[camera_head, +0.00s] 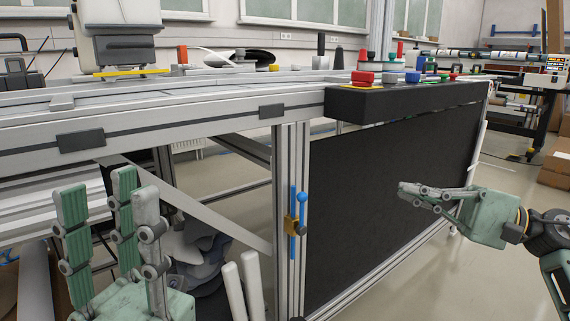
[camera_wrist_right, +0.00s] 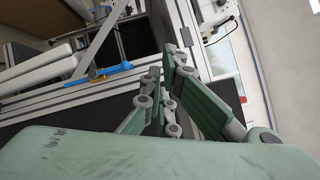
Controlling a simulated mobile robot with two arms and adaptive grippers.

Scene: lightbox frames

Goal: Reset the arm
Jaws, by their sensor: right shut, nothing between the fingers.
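My left gripper (camera_head: 108,195) is at the lower left of the head view, with its green and grey fingers pointing up. The fingers stand apart with nothing between them, in front of the metal workbench frame. My right gripper (camera_head: 404,190) is at the right of the head view and points left, in front of the black panel (camera_head: 365,210) under the bench. Its fingers are together and empty. In the right wrist view its fingers (camera_wrist_right: 165,75) show beyond the green palm, with no object held. Both grippers are below the bench top.
The workbench (camera_head: 220,125) runs across the head view. A black control box (camera_head: 400,101) with coloured buttons projects from its edge. A blue-handled clamp (camera_head: 293,225) hangs on the bench leg. Open floor (camera_head: 500,240) lies at the right. Cardboard boxes (camera_head: 554,179) stand at the far right.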

